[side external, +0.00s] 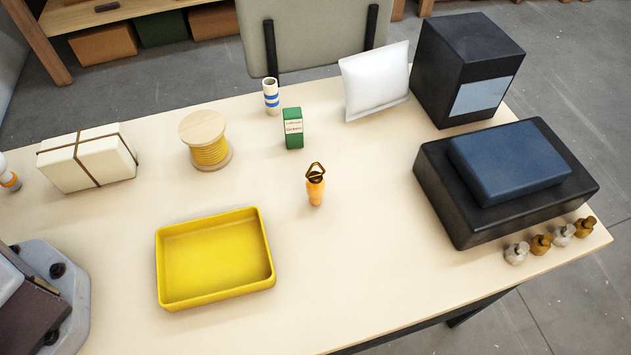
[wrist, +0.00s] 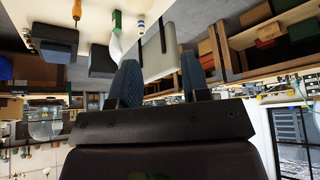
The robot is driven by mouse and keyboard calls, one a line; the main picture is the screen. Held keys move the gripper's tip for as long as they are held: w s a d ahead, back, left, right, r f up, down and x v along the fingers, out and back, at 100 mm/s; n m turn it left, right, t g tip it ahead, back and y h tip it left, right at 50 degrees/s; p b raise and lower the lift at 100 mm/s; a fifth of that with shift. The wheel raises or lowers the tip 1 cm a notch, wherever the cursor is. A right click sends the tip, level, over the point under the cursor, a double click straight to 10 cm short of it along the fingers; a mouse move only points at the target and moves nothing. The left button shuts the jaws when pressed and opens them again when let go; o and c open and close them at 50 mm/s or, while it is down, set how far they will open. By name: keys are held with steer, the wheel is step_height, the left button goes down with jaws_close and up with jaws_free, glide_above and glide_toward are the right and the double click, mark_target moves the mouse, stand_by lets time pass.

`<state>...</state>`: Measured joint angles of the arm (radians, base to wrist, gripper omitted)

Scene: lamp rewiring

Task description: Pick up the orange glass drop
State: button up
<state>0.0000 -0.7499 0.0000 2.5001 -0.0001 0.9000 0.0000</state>
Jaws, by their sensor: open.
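The orange glass drop (side external: 315,190) stands upright on the table in the side view, with a dark and brass loop at its top. It is near the middle of the table, right of the yellow tray. In the wrist view a small orange piece, likely the same drop (wrist: 77,9), shows at the top edge. My gripper (wrist: 158,75) shows in the wrist view with its two blue fingers spread and nothing between them. It is well away from the drop. The gripper does not show in the side view.
A yellow tray (side external: 215,296), a wire spool (side external: 205,140), a green box (side external: 293,128) and a striped tube (side external: 271,97) are around the drop. A white pouch (side external: 375,80), a black box (side external: 465,70) and a blue box (side external: 508,160) stand right. The table around the drop is clear.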

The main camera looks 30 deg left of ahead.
steer(key=shift+o, duration=0.4)
steer(key=o, duration=0.3)
steer(key=shift+o, duration=0.2)
